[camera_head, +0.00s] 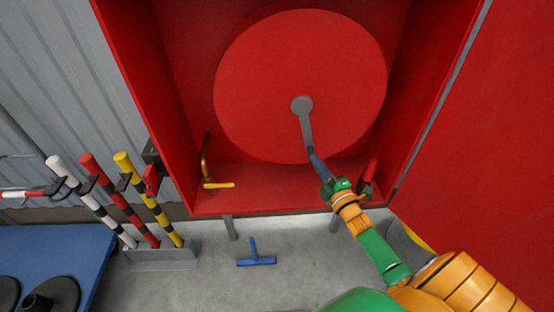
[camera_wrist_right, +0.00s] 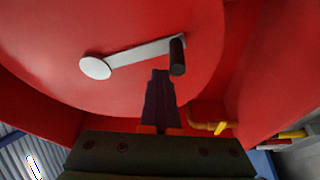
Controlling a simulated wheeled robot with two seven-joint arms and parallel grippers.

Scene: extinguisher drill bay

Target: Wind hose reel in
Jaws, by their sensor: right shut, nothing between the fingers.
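The red hose reel disc (camera_head: 290,60) faces me inside an open red cabinet (camera_head: 135,75). Its grey crank arm (camera_head: 306,130) runs down from the hub; in the right wrist view it is a pale bar (camera_wrist_right: 140,53) with a black handle (camera_wrist_right: 177,57) at its end. My right gripper (camera_head: 315,160) is at the lower end of the crank. In the wrist view its dark fingers (camera_wrist_right: 160,76) are shut and empty, with tips just beside and below the handle; I cannot tell whether they touch it. No hose can be made out. My left gripper is not in view.
A brass pipe with a yellow lever (camera_head: 219,185) stands at the cabinet's lower left. The red door (camera_head: 490,120) is open at right. Striped poles (camera_head: 120,200) stand in a rack at left by a blue surface (camera_head: 60,240). A blue T-shaped object (camera_head: 256,260) lies on the floor.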

